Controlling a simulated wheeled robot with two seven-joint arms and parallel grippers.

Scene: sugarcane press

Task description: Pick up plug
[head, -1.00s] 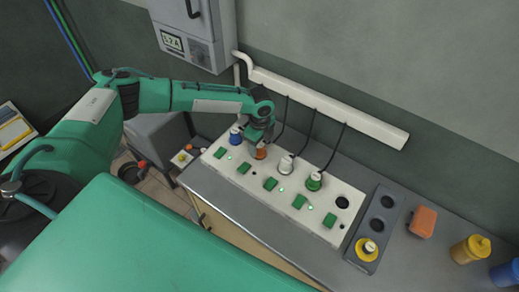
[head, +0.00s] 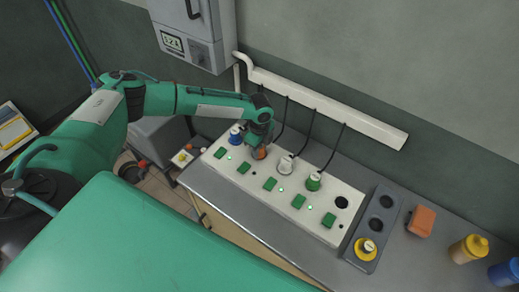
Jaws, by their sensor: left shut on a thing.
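A row of coloured plugs stands on a long white panel (head: 325,233) on the bench. The orange plug (head: 260,154) is at my left gripper (head: 259,146), which is shut on it from above and hides most of it. A blue plug (head: 236,136) sits to its left. A white plug (head: 286,165) and a green plug (head: 314,181) sit to its right, with black cords running up to the wall. A yellow plug (head: 366,248) sits in a grey holder (head: 385,228) at the right. My right gripper is not in view.
Green switches (head: 298,201) line the panel's front. An empty dark socket (head: 341,203) is at its right end. An orange box (head: 422,221), a yellow jar (head: 470,249) and a blue jar (head: 505,273) stand right. A white conduit (head: 330,106) runs along the wall.

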